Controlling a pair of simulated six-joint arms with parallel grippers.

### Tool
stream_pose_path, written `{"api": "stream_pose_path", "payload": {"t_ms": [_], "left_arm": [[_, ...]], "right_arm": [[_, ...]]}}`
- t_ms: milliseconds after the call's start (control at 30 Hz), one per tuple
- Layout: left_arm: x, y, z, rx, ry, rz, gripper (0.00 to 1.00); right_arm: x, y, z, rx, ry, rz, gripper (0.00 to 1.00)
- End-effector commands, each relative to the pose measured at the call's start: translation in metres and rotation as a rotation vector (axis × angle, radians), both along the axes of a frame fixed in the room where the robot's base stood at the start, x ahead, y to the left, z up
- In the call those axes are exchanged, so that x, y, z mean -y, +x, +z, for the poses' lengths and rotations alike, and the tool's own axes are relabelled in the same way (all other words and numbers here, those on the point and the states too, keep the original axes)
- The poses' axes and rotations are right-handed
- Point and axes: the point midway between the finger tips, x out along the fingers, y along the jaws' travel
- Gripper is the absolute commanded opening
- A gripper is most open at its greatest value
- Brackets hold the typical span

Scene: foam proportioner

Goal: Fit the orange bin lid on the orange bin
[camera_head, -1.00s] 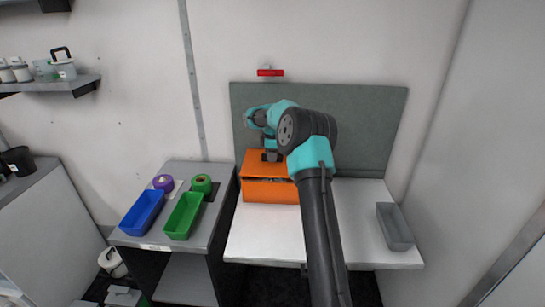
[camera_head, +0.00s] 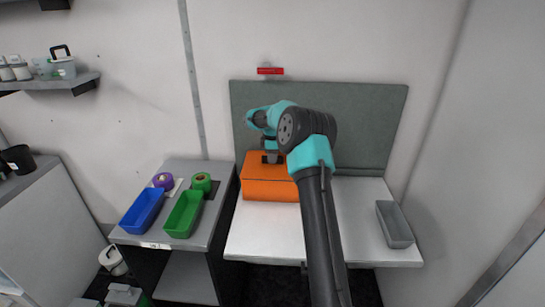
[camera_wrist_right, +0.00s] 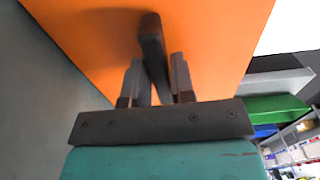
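The orange bin (camera_head: 270,191) stands on the white worktop, against the grey-green back panel. The orange bin lid (camera_head: 254,168) lies over its top, and no open gap shows along the front edge. My right gripper (camera_head: 272,156) points down at the lid from above. In the right wrist view, its two fingers (camera_wrist_right: 157,82) stand on either side of the dark handle (camera_wrist_right: 152,45) on the orange lid and appear closed on it. My right arm hides the right part of the lid and bin. My left gripper is not in view.
A grey tray (camera_head: 394,225) lies at the worktop's right end. On the left side table are a blue tray (camera_head: 142,212), a green tray (camera_head: 183,215), a purple roll (camera_head: 163,181) and a green roll (camera_head: 202,183). The worktop (camera_head: 262,236) in front of the bin is clear.

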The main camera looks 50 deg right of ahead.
Motion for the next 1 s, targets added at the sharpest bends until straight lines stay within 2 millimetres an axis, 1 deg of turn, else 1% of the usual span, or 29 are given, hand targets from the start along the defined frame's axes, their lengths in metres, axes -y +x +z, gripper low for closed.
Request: {"api": "stream_pose_path", "payload": {"t_ms": [33, 167, 200, 433, 567, 667, 1000], "left_arm": [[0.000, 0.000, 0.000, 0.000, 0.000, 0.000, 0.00], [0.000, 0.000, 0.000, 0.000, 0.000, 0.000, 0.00], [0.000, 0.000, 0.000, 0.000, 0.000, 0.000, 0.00], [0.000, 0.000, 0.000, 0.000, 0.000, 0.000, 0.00], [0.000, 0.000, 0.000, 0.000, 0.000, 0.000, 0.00], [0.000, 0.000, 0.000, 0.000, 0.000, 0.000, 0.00], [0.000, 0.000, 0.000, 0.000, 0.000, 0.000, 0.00]], "right_arm": [[0.000, 0.000, 0.000, 0.000, 0.000, 0.000, 0.28], [0.000, 0.000, 0.000, 0.000, 0.000, 0.000, 0.41], [0.000, 0.000, 0.000, 0.000, 0.000, 0.000, 0.42], [0.000, 0.000, 0.001, 0.000, 0.000, 0.000, 0.42], [0.000, 0.000, 0.006, 0.001, -0.001, 0.000, 0.42], [0.000, 0.001, 0.017, 0.001, 0.000, 0.001, 0.42], [0.000, 0.001, 0.070, 0.002, -0.001, 0.000, 0.42]]}}
